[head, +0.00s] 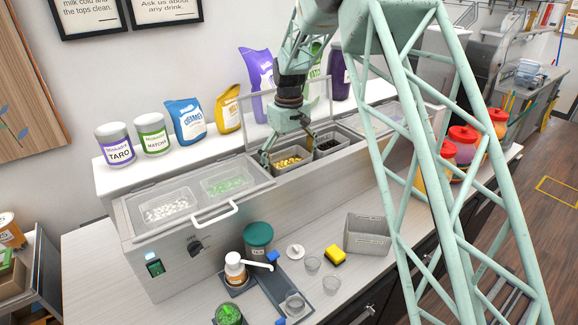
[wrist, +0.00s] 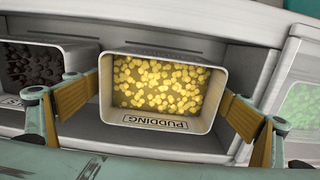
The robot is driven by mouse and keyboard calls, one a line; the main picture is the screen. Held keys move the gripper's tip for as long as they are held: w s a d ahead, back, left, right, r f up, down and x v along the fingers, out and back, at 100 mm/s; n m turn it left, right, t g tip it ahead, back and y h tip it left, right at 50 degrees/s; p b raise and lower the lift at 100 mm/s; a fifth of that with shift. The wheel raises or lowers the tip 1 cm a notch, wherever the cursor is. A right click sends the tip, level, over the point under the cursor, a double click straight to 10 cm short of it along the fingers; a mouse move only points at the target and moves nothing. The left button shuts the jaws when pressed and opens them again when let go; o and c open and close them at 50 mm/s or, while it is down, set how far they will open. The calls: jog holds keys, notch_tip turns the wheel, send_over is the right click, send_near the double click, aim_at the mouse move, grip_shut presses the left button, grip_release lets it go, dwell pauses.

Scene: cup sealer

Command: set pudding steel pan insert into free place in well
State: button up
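The pudding steel pan insert (wrist: 172,133), a metal pan labelled PUDDING and full of yellow pieces, is in the middle of the wrist view. In the head view the pudding pan (head: 290,162) is at the well opening in the counter unit, partly hidden by my gripper. My gripper (wrist: 161,88) has a tan finger pad against each side of the pan and is shut on it. In the head view my gripper (head: 287,146) is over the pan. The well (wrist: 240,80) shows as a grey recess around the pan. I cannot tell whether the pan's base touches anything.
A pan of dark pieces (wrist: 32,70) sits beside the pudding pan; it also shows in the head view (head: 331,146). A closed clear lid (head: 195,195) covers white and green pans. A raised clear lid (head: 240,115) stands behind my gripper. Bags and jars line the shelf behind.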

dwell(0.4)
notch_tip(320, 180, up, 12)
dwell(0.7)
jog(key=shift+d, duration=0.1)
dwell(0.8)
jog(key=s+d+r+m+t+b, duration=0.15)
jog(key=s+d+r, duration=0.3)
jog(key=s, duration=0.45)
jog(key=s+d+r+m+b, duration=0.1)
jog(key=s+d+r+b, duration=0.25)
jog(key=s+d, duration=0.4)
jog(key=s+d+r+m+t+b, duration=0.15)
jog(key=s+d+r, duration=0.3)
jog(key=s, duration=0.55)
jog(key=s+d+f+m+b, duration=0.1)
jog(key=s+d+f+b, duration=0.1)
jog(key=s, duration=0.9)
jog(key=s+d+f+m+b, duration=0.1)
jog(key=s+d+f+b, duration=0.1)
jog(key=s, duration=0.9)
jog(key=s+d+f+m+t+b, duration=0.1)
jog(key=s+d+f+b, duration=0.2)
jog(key=s+f, duration=0.3)
jog(key=s+d, duration=0.1)
jog(key=s, duration=0.4)
jog(key=shift+s+d+m, duration=0.15)
jog(key=shift+s+m, duration=0.1)
jog(key=shift+m, duration=0.05)
